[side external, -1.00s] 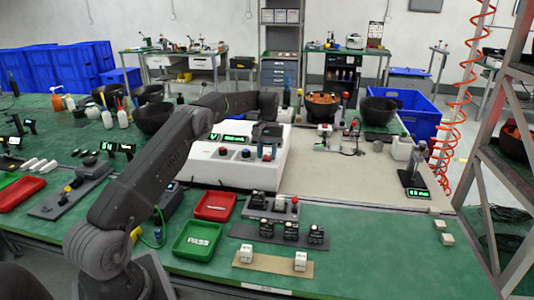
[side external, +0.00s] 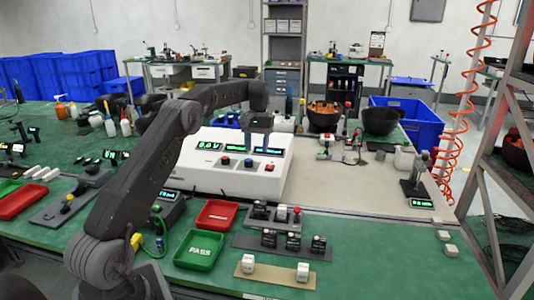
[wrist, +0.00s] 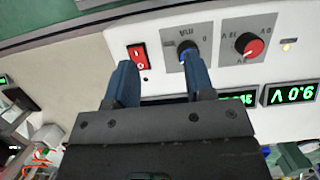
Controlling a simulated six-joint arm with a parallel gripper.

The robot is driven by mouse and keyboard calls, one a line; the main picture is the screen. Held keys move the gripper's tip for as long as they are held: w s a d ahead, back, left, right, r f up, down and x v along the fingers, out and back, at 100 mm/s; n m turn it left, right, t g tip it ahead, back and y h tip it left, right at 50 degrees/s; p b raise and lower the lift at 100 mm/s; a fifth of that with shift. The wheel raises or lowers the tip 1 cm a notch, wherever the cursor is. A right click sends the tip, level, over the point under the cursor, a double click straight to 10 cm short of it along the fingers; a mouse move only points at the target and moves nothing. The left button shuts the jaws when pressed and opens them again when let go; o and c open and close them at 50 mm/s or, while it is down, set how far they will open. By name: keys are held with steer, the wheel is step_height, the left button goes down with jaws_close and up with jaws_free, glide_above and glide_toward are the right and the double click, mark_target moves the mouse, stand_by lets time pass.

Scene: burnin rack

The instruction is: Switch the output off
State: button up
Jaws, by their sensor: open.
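The white power supply (side external: 205,175) stands on the bench with lit green displays (side external: 209,146) on its sloped front. Its red rocker switch (side external: 270,167) is at the right of the control row; the wrist view shows it (wrist: 138,57) just beyond my left-hand finger. A blue knob (side external: 248,162) and a red knob (side external: 225,160) sit left of the switch. My gripper (wrist: 160,70) is open and empty, its blue fingers apart above the panel. In the wrist view the right-hand finger partly covers the blue knob. I see no clear contact with the panel.
A red tray (side external: 217,215) and a green PASS tray (side external: 199,250) lie in front of the supply. A grey block of small modules (side external: 282,246) stands to their right. The beige mat (side external: 335,185) right of the supply has free room.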

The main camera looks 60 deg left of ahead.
steer(key=s+a+r, duration=0.4)
steer(key=s, duration=0.2)
steer(key=shift+s+r, duration=0.15)
steer(key=shift+r, duration=0.1)
steer(key=shift+a, duration=0.1)
